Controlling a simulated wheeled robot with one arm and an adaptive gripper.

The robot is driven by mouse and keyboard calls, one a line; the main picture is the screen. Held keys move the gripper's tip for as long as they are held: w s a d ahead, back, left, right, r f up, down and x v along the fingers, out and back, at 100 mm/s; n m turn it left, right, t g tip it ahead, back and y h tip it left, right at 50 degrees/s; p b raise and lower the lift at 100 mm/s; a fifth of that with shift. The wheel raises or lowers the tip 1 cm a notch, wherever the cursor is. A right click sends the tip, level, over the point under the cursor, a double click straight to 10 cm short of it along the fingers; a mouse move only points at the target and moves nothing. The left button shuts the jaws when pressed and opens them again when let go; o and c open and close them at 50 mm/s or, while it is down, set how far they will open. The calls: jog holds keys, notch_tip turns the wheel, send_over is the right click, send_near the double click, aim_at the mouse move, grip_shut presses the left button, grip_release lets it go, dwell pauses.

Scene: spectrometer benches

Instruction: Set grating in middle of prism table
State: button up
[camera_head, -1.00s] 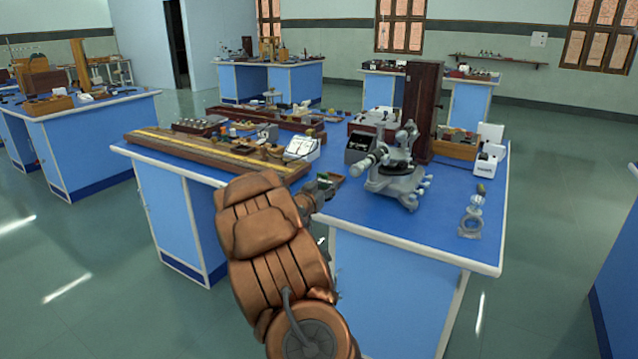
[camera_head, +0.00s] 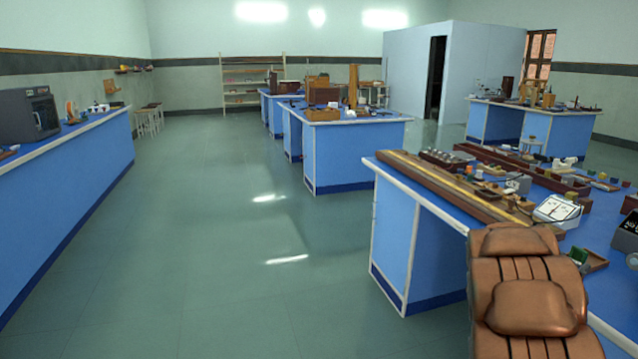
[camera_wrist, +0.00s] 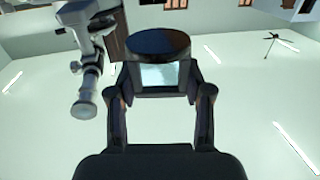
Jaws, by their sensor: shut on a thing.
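In the wrist view my gripper (camera_wrist: 158,82) is shut on the grating (camera_wrist: 158,77), a pale, see-through plate in a dark frame between the two fingers. A dark round disc (camera_wrist: 157,42) adjoins the frame at the picture's top; I cannot tell surely whether it is the grating's base. Part of the grey spectrometer (camera_wrist: 87,65), with a tube, shows to the left, apart from the grating. The wrist picture looks upside down. The prism table cannot be made out surely. In the head view the gripper is hidden behind my copper-coloured arm, and the spectrometer is out of frame.
A blue bench (camera_head: 405,215) at right carries a long wooden rail (camera_head: 445,185), a white meter (camera_head: 557,210) and a small brown tray (camera_head: 597,259). Other blue benches (camera_head: 350,150) stand behind, with one (camera_head: 70,175) along the left. The floor between (camera_head: 210,230) is clear.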

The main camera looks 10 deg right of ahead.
jog(key=w+a+r+n+t+y, duration=0.2)
jog(key=w+a+n+t+y, duration=0.55)
jog(key=w+a, duration=1.55)
jog(key=w+a+n+t+y, duration=0.2)
jog(key=a+n+y, duration=0.1)
jog(key=a, duration=0.8)
jog(key=w+a+n+t+y, duration=0.2)
jog(key=w+a+y, duration=0.15)
jog(key=a, duration=0.75)
jog(key=w+a+n+t+y, duration=0.2)
jog(key=a+n+t+y, duration=0.15)
jog(key=a, duration=0.85)
notch_tip(320, 180, up, 16)
jog(key=d+g+p, duration=0.1)
jog(key=p, duration=1.4)
jog(key=shift+p, duration=0.3)
jog(key=shift+d, duration=0.1)
